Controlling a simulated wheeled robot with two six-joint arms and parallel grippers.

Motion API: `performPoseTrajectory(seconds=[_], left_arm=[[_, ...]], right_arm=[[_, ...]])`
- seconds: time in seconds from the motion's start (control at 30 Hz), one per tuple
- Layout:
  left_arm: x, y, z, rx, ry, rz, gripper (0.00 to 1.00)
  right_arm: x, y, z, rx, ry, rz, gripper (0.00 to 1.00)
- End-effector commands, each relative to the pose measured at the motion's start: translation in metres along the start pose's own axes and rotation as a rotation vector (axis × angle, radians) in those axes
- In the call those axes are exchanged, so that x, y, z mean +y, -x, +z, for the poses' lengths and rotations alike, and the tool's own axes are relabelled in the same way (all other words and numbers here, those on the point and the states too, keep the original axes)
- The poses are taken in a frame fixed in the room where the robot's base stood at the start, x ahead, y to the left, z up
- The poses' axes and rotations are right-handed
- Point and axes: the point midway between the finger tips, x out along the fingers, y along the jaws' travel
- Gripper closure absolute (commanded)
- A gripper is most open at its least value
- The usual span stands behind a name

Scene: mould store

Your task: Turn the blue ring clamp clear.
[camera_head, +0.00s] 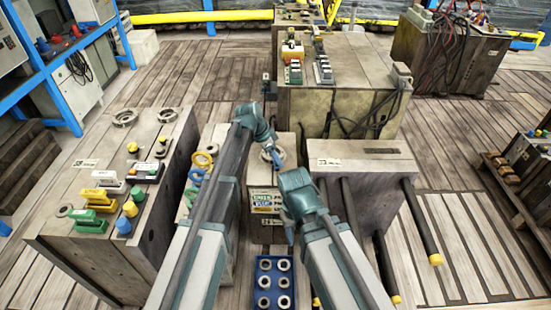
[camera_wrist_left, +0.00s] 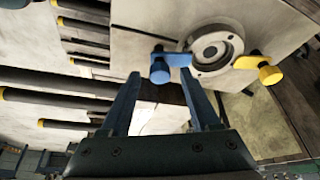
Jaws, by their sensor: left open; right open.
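In the left wrist view the blue ring clamp (camera_wrist_left: 180,60) is a short bar with a round knob at its left end. Its inner end lies over the rim of a grey metal ring (camera_wrist_left: 213,48) set in a pale mould face. A yellow clamp (camera_wrist_left: 262,68) sits on the opposite side of that ring. My left gripper (camera_wrist_left: 161,76) is open, with the blue knob between or just beyond its fingertips; I cannot tell the depth. In the head view my left gripper (camera_head: 275,151) is over the middle mould, largely hiding the clamp. My right gripper (camera_head: 289,230) is open, lower down.
A blue tray (camera_head: 255,285) with several metal rings is at bottom centre. The left block (camera_head: 75,248) carries coloured clamps and knobs. Dark rods with yellow ends (camera_head: 420,225) stick out from the right block (camera_head: 362,157). A larger machine block (camera_head: 340,75) stands behind.

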Motion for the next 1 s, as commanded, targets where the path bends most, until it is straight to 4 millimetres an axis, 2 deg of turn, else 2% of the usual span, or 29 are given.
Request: performPoseTrajectory(seconds=[0.03,0.37,0.77,1.0], left_arm=[[0.0,0.0002,0.0,0.0,0.0,0.0,0.39],[0.0,0.0003,0.0002,0.0,0.0,0.0,0.98],[0.001,0.0003,0.0004,0.001,0.031,-0.013,1.0],[0.0035,0.0004,0.0007,0.0,0.163,-0.068,1.0]], right_arm=[[0.0,0.0002,0.0,0.0,0.0,0.0,0.5],[0.0,0.0001,0.0,0.0,0.0,0.0,0.5],[0.0,0.0001,0.0,0.0,0.0,0.0,0.5],[0.0,0.0001,0.0,0.0,0.0,0.0,0.5]])
